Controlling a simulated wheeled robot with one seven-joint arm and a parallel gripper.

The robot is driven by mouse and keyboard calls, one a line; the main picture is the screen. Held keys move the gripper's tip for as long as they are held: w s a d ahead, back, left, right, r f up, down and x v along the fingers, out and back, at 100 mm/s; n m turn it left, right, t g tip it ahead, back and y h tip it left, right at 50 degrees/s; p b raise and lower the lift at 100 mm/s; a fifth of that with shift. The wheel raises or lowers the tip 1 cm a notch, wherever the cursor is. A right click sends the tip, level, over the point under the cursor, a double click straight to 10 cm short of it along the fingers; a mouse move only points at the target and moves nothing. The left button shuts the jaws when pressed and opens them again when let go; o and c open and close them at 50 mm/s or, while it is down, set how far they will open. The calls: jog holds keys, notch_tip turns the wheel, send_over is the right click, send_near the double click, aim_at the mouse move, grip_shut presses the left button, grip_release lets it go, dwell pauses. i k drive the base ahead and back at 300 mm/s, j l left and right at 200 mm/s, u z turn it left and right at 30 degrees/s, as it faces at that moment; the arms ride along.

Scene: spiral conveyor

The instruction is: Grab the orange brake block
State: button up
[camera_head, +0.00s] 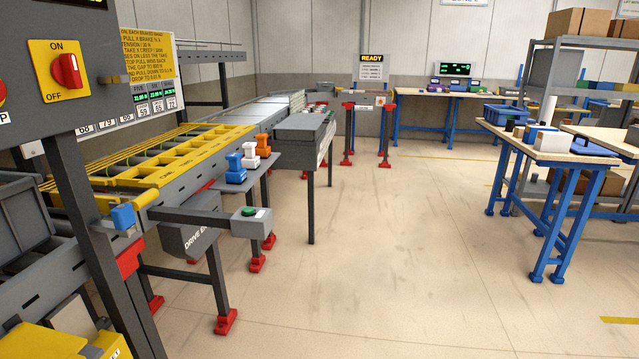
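The orange brake block (263,146) stands at the far end of a row of three on a small grey shelf (247,183) beside the conveyor. A white block (249,157) stands in the middle of the row, and a blue block (236,169) is at the near end. The blocks look upright, with narrower necks and wider tops. The orange one is partly behind the white one. My gripper is not in view.
The yellow-railed conveyor (165,172) runs along the left, with a control panel (62,75) close by. A button box (250,221) juts out on an arm before the shelf. Blue-legged workbenches (562,160) stand at right. The middle floor (400,240) is clear.

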aim_at(262, 150)
jog(key=i, duration=1.85)
jog(key=i+l, duration=0.1)
jog(key=i, duration=1.75)
jog(key=i+u, duration=0.25)
jog(key=i, duration=0.3)
jog(key=i+l+u, duration=0.3)
jog(key=i, duration=0.2)
jog(key=i+j, duration=0.05)
jog(key=j, duration=0.05)
